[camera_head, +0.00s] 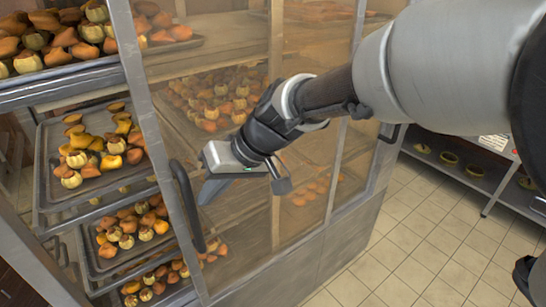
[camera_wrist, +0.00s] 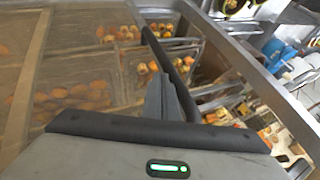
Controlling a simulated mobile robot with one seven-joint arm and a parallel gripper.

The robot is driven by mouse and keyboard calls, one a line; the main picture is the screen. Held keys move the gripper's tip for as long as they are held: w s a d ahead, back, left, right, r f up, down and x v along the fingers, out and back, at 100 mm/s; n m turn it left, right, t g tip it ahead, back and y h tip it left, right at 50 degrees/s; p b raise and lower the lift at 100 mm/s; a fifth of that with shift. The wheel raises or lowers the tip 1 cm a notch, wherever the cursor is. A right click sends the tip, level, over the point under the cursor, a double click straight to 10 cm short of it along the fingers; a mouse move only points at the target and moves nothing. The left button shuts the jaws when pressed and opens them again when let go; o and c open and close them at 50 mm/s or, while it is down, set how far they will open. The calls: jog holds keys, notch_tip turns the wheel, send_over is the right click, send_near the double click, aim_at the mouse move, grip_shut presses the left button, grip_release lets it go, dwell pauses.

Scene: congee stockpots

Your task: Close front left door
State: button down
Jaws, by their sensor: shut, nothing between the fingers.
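The glass door has a grey metal frame (camera_head: 152,125) and a long black bar handle (camera_head: 187,205) near its left edge. My gripper (camera_head: 206,193) is shut and empty, in front of the glass just right of the handle. In the wrist view, the closed fingertips (camera_wrist: 164,80) overlap the line of the black handle (camera_wrist: 160,52). The door frame (camera_wrist: 238,55) runs diagonally beyond it. I cannot tell whether the fingers touch the handle or glass.
Metal trays (camera_head: 44,165) of orange and yellow pastries or fruit fill the cabinet at the left. Another black handle (camera_head: 388,133) shows at the cabinet's right. A low metal shelf (camera_head: 470,178) with bowls stands farther right. The tiled floor (camera_head: 400,250) between is clear.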

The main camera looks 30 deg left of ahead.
jog(key=shift+s, duration=0.15)
jog(key=s+a, duration=0.4)
jog(key=s, duration=0.7)
jog(key=s+a, duration=0.5)
jog(key=s, duration=0.7)
jog(key=shift+a, duration=0.25)
jog(key=shift+s+r, duration=0.1)
jog(key=shift+s, duration=0.05)
